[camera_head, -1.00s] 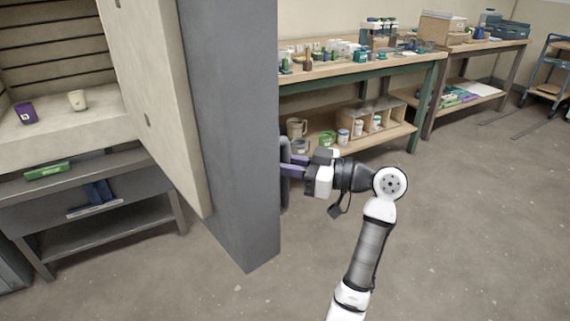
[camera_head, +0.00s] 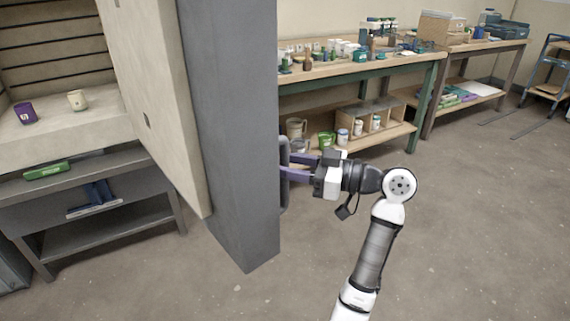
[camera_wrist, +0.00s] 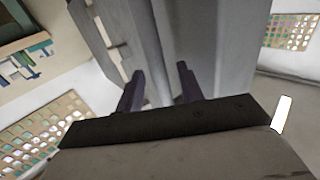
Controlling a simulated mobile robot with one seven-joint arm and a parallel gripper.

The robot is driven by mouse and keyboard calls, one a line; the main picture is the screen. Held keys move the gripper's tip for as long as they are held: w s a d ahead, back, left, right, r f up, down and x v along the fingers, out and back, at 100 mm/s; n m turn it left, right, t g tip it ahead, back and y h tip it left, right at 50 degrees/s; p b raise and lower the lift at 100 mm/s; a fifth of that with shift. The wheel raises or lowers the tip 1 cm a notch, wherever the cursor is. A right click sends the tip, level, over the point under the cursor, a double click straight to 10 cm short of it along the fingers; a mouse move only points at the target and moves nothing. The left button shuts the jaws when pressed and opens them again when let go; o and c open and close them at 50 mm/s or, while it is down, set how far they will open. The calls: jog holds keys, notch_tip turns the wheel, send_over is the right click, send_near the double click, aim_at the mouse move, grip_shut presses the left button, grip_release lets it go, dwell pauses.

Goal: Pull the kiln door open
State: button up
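The kiln door (camera_head: 232,120) is a thick slab with a grey outer side and a pale inner lining. In the head view it stands swung wide open, and the kiln chamber (camera_head: 50,45) shows at the left. The door handle (camera_head: 284,178) is a grey upright bar on the door's right-hand side, partly hidden. My gripper (camera_head: 293,165) is at the handle, with its two purple fingers spread apart. In the wrist view my gripper (camera_wrist: 158,80) also shows its fingers apart, with the grey door ahead. Whether a finger touches the handle I cannot tell.
A purple cup (camera_head: 26,113) and a cream cup (camera_head: 77,100) stand on the kiln floor. A green box (camera_head: 47,170) lies on the stand below. A workbench (camera_head: 350,68) with jars and a lower shelf runs behind my arm. The floor (camera_head: 480,230) at the right is clear.

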jog(key=v, duration=1.2)
jog(key=shift+d, duration=0.15)
